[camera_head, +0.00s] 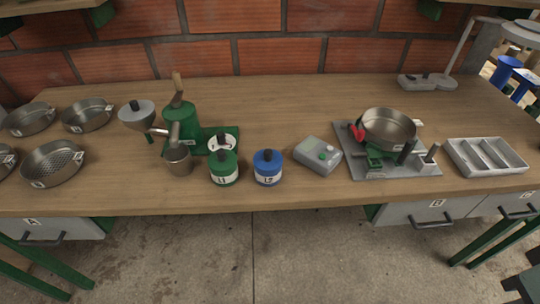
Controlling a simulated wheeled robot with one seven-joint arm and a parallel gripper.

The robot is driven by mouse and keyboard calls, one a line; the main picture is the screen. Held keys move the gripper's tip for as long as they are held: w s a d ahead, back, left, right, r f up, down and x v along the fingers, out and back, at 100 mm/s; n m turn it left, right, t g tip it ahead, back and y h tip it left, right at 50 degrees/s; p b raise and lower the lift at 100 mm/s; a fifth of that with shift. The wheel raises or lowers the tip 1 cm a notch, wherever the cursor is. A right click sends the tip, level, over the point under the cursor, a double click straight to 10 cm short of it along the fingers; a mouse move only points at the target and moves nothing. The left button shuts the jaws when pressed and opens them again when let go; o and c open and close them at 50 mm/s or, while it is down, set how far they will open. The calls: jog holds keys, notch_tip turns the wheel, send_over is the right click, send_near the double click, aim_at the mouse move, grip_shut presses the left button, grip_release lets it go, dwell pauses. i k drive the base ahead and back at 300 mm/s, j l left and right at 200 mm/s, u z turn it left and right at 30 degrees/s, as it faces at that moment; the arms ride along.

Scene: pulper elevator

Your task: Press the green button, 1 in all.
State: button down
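A small grey box (310,160) sits on the workbench, right of the blue canister. On its top is a small round green button (322,156). A second tiny light spot shows beside the button, too small to make out. Nothing touches the box or covers the button. My gripper is not in view.
The wooden workbench (290,100) holds a blue canister (268,168), a green canister (224,170), a green pulper (182,120) and a grey metal pot (178,162). Right of the box, a steel bowl (388,128) stands on a grey plate. A divided tray (488,157) is farther right.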

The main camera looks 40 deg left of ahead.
aim_at(307, 153)
jog(key=u, duration=1.1)
